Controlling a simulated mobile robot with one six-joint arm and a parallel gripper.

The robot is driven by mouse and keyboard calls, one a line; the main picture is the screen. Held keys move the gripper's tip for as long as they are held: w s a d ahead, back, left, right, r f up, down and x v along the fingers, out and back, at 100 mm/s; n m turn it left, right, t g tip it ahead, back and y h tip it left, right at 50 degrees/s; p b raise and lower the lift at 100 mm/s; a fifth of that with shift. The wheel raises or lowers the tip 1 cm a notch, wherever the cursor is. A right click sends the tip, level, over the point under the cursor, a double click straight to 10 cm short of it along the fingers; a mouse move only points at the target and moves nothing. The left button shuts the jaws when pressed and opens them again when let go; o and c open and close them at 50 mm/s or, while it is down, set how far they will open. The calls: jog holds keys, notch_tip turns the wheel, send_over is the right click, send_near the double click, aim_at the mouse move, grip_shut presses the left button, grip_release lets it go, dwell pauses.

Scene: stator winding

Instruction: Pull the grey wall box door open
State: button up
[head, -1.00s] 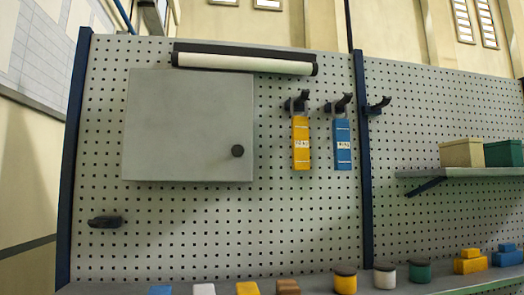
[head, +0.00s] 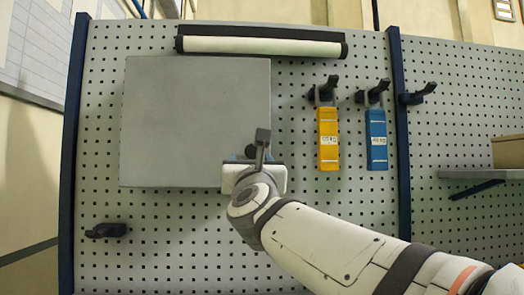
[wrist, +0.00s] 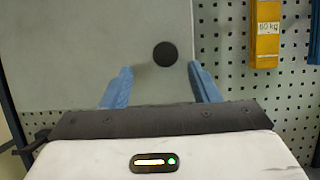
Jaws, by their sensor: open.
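The grey wall box door (head: 195,115) is a flat square panel on the pegboard and looks shut. It also fills the upper left of the wrist view (wrist: 100,45). Its round dark knob (wrist: 165,54) is near the lower right corner of the door. My gripper (wrist: 160,70) is open, with its two blue fingers apart and nothing between them. The knob shows just beyond the fingertips, roughly between them and a little nearer the right one. In the head view my gripper (head: 255,165) is in front of the door's lower right corner and mostly hides the knob.
A yellow tag (head: 328,138) and a blue tag (head: 377,138) hang on hooks right of the door. A white tube lamp (head: 262,46) is above it. A black holder (head: 106,230) is at lower left. A shelf with a box (head: 508,151) is at far right.

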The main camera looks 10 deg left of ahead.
aim_at(252, 151)
jog(key=x, duration=0.2)
jog(key=p+x, duration=0.1)
jog(key=x, duration=0.1)
jog(key=p+x, duration=0.1)
jog(key=x, duration=0.1)
jog(key=shift+w+d+f, duration=0.1)
jog(key=shift+w+d, duration=0.1)
jog(key=shift+d, duration=0.05)
jog(key=shift+c, duration=0.3)
